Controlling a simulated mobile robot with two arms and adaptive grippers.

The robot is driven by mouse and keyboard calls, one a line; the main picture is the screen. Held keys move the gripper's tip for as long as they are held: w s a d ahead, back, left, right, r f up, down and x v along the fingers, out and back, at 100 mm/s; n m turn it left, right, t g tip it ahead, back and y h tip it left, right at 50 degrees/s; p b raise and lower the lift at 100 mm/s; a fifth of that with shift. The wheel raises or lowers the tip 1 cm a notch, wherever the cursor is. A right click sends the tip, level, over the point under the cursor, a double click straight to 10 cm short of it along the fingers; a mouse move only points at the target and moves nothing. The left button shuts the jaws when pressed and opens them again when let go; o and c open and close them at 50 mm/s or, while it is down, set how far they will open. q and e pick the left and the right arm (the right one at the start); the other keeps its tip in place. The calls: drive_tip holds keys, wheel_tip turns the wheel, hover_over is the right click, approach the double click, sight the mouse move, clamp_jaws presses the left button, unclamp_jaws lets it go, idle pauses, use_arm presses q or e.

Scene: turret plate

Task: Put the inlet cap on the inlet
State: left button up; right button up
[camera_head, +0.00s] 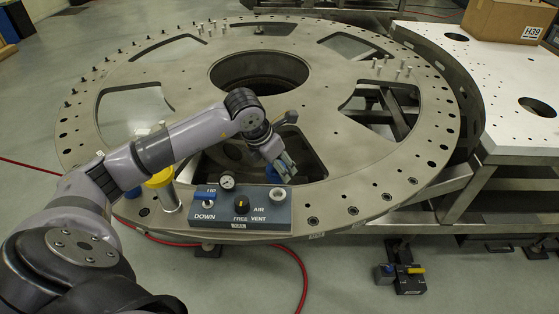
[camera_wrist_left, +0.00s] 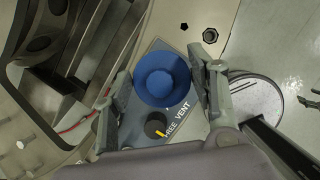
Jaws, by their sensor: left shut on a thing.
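The blue inlet cap (camera_wrist_left: 163,78) sits between the two fingers of my left gripper (camera_wrist_left: 156,92) in the left wrist view, with its round cupped face towards the camera. In the head view only a little blue of the cap (camera_head: 272,175) shows beside the fingers. My left gripper (camera_head: 284,170) is shut on the cap, near the back right of the grey control panel. The inlet (camera_head: 280,194) is a bright metal ring at the panel's right, by the AIR label, open on top. The cap appears behind and above it, apart from it. In the wrist view the cap hides the inlet.
The control panel (camera_head: 218,217) carries a gauge (camera_head: 227,181), a black knob (camera_head: 241,204) and a blue lever (camera_head: 206,193). A yellow-topped post (camera_head: 161,178) stands left of it. The large turret plate (camera_head: 350,160) has wide cut-outs behind the gripper. My right gripper is not visible.

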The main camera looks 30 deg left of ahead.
use_arm(q)
drive_tip(key=shift+s+f+b, duration=0.1)
drive_tip(key=shift+f+b, duration=0.25)
drive_tip(key=shift+f, duration=0.3)
drive_tip(key=b, duration=0.3)
hover_over(281, 192)
drive_tip(key=s, duration=0.1)
wheel_tip(281, 192, down, 4)
drive_tip(key=shift+s+a+f, duration=0.1)
drive_tip(key=shift+s+f, duration=0.05)
drive_tip(key=shift+f, duration=0.05)
drive_tip(key=shift+f+b, duration=0.35)
drive_tip(key=shift+f, duration=0.15)
drive_tip(key=shift+f+b, duration=0.15)
drive_tip(key=shift+b, duration=0.45)
idle(0.3)
drive_tip(key=shift+f+b, duration=1.1)
drive_tip(key=shift+b, duration=0.25)
idle(0.7)
